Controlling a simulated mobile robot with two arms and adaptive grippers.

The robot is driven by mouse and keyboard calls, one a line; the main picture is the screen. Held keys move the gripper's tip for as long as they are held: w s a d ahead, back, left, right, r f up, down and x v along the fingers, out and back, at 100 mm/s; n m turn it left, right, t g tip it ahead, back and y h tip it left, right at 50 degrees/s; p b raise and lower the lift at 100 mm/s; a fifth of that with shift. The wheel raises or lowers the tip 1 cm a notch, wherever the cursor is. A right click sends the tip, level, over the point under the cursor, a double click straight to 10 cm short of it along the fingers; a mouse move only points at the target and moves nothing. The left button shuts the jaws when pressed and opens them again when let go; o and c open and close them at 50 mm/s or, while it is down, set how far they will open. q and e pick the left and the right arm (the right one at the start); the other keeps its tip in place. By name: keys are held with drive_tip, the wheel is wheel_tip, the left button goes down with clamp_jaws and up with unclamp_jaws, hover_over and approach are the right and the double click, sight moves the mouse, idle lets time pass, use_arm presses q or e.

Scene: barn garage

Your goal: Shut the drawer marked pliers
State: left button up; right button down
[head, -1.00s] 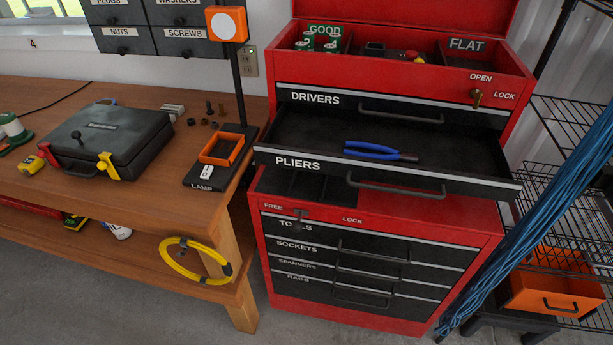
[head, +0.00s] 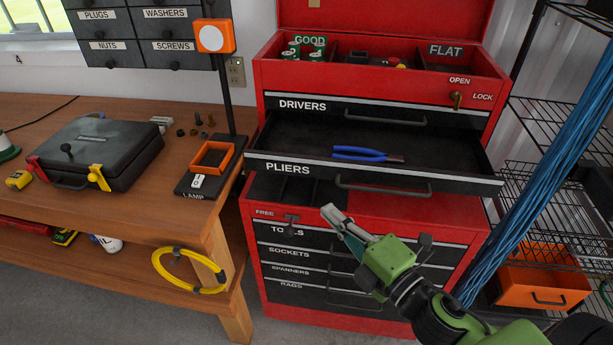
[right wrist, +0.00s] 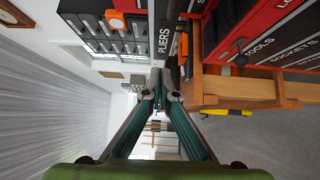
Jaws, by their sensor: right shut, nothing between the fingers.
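The drawer marked PLIERS (head: 290,168) is pulled well out of the red tool chest (head: 490,125), with blue-handled pliers (head: 360,153) lying inside. Its bar handle (head: 384,189) runs across the front. My right gripper (head: 337,219) is shut and empty. In the head view it appears below and left of the handle, in front of the lower chest; touching cannot be confirmed. In the right wrist view the fingertips (right wrist: 158,72) meet, and the PLIERS drawer front (right wrist: 163,48) shows just beyond them. My left gripper is not in view.
Below are the shut drawers marked TOOLS, SOCKETS (head: 289,252), SPANNERS and RAGS. A wooden bench (head: 125,205) with a black case (head: 95,150) stands left. A wire rack (head: 550,130), blue cable (head: 545,170) and orange bin (head: 543,287) are right.

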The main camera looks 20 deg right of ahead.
drive_tip(key=p, duration=0.3)
approach(299, 167)
drive_tip(key=w+a, duration=0.2)
drive_tip(key=a, duration=0.1)
drive_tip(key=w, duration=0.1)
drive_tip(key=w+d+p, duration=0.1)
drive_tip(key=w, duration=0.1)
drive_tip(key=shift+d, duration=0.15)
drive_tip(key=shift+w+d, duration=0.25)
drive_tip(key=shift+w, duration=0.1)
